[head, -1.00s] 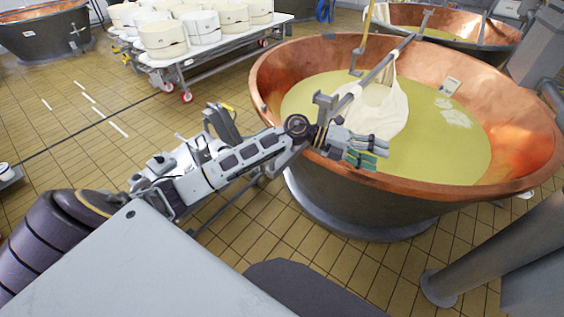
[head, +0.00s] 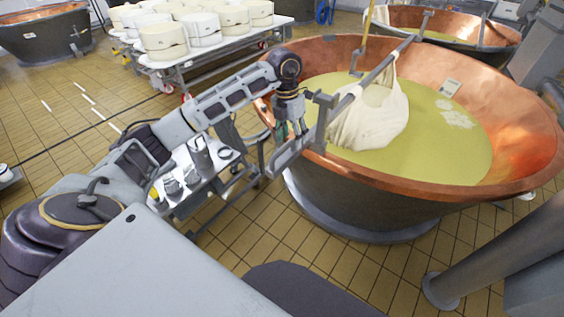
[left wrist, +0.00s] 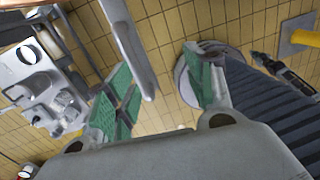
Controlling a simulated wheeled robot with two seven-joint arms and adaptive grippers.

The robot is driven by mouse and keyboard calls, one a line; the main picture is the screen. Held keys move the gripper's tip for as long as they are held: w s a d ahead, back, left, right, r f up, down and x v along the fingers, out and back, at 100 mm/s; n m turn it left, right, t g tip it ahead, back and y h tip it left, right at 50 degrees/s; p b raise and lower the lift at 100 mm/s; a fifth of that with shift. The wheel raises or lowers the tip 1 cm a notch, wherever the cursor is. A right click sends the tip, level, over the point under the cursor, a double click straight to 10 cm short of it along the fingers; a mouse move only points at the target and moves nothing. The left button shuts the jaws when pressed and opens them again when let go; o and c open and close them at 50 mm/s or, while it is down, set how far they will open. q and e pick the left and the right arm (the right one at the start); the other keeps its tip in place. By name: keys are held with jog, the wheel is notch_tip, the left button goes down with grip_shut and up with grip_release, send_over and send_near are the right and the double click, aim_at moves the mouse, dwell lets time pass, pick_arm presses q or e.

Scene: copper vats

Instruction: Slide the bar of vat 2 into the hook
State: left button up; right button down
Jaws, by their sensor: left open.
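Vat 2, a large copper vat (head: 400,205) with a dark outside, stands at the centre right in the head view. A grey bar (head: 378,70) runs across it, and a white cloth bundle (head: 370,118) hangs by the bar in the yellow liquid. A grey upright bracket (head: 323,112), which may be the hook, stands at the near left rim. My left gripper (head: 290,130) points down just outside this rim, open, close to a grey bar-like piece (head: 288,158). In the left wrist view, a grey bar end (left wrist: 130,45) shows between the parted green finger pads. I cannot tell whether they touch it.
A small trolley with metal items (head: 200,170) stands below my left forearm. A rack of white cheese moulds (head: 190,30) is behind it. Another copper vat (head: 450,25) is at the back right. Tiled floor (head: 50,130) is free at the left.

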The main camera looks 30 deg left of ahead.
pick_arm(q)
jog(key=a, duration=0.1)
jog(key=a+r+y, duration=0.1)
jog(key=a, duration=0.1)
jog(key=shift+s+a+r+n, duration=0.15)
jog(key=shift+s+n, duration=0.05)
jog(key=shift+n, duration=0.1)
